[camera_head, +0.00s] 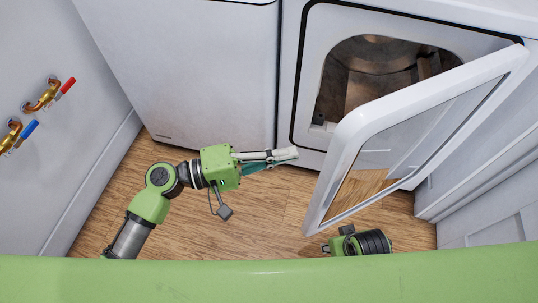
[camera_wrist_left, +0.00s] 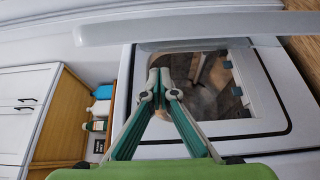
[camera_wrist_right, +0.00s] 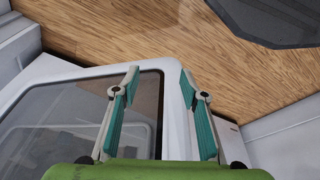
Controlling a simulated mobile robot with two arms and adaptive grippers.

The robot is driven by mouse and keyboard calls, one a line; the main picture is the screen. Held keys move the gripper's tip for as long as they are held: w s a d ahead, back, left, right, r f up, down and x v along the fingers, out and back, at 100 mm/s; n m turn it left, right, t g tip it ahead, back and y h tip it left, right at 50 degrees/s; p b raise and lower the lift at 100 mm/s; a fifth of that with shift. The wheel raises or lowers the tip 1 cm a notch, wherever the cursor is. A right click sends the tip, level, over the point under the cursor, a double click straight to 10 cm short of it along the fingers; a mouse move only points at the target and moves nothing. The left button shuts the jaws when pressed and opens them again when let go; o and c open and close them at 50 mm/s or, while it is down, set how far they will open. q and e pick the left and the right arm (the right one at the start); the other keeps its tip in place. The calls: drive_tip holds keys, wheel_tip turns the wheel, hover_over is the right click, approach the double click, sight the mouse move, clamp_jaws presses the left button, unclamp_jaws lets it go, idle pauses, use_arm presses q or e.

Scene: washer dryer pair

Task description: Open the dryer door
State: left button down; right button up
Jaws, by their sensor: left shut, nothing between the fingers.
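The dryer door (camera_head: 347,150), white-framed with a glass pane, stands swung wide out from the dryer front, its hinge side at the right. The dryer's drum opening (camera_head: 375,70) is exposed. My left gripper (camera_head: 294,154) is shut and empty, in front of the dryer's lower front, left of the door's free edge. Its closed fingertips also show in the left wrist view (camera_wrist_left: 160,76). My right wrist shows below the door in the head view; its fingers are not clear there. In the right wrist view my right gripper (camera_wrist_right: 159,82) is open, with the door frame (camera_wrist_right: 176,105) seen beyond and between its fingers; contact cannot be told.
A white washer front (camera_head: 190,70) stands left of the dryer. Red and blue valves (camera_head: 45,95) are on the left wall. White panels (camera_head: 480,190) stand at the right. The left wrist view shows a shelf with bottles (camera_wrist_left: 100,108). Wood floor (camera_head: 255,215) is clear between the arms.

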sight(323, 165)
use_arm(q)
drive_tip(key=s+d, duration=0.2)
drive_tip(key=d, duration=0.3)
drive_tip(key=shift+s+d+p, duration=0.35)
drive_tip(key=shift+p, duration=0.05)
use_arm(e)
drive_tip(key=shift+s+f, duration=0.15)
drive_tip(key=shift+f, duration=1.4)
use_arm(q)
drive_tip(key=shift+s+d, duration=0.1)
use_arm(e)
drive_tip(key=shift+a, duration=0.1)
